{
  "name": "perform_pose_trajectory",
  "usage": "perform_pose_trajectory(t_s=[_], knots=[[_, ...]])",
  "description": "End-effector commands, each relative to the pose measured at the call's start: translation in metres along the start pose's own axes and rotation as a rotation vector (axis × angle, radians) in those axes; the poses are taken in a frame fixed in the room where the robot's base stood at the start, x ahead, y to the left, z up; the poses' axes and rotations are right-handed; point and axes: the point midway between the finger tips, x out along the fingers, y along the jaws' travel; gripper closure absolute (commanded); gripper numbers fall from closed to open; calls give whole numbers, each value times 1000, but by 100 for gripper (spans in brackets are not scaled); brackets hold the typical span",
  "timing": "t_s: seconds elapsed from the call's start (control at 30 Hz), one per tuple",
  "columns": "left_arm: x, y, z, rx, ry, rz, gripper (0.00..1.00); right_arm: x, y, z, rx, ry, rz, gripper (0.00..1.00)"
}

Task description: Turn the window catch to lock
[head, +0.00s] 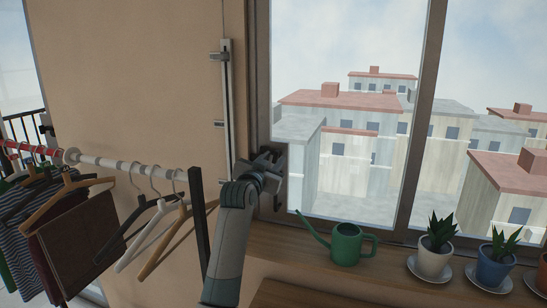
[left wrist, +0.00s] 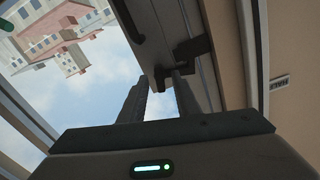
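The window catch is a small dark fitting on the frame's left upright; in the left wrist view the catch (left wrist: 193,50) shows just beyond the fingertips. In the head view my left gripper (head: 272,162) is at the window frame's left upright and mostly covers the catch there. In the left wrist view the fingers of my left gripper (left wrist: 160,88) stand apart with a gap between them. The right fingertip looks very close to the catch; I cannot tell whether it touches. My right gripper is in neither view.
A green watering can (head: 347,244) stands on the sill (head: 300,240) right of my left arm. Potted plants (head: 435,250) on saucers stand farther right. A clothes rail (head: 125,165) with hangers and garments is at the left, close to my arm. A vertical metal track (head: 227,110) runs up the wall.

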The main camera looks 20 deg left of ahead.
Motion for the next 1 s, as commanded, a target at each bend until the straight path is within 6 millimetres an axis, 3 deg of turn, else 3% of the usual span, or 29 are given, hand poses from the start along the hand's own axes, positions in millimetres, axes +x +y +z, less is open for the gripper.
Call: perform_pose_trajectory(t_s=[0.47, 0.6, 0.83, 1.0], knots=[[8, 0, 0, -1, 0, 0, 70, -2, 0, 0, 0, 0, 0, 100], [8, 0, 0, -1, 0, 0, 100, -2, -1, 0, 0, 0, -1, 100], [8, 0, 0, -24, -1, 1, 100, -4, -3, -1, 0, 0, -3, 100], [8, 0, -2, -151, -1, 1, 100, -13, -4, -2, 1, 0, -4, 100]])
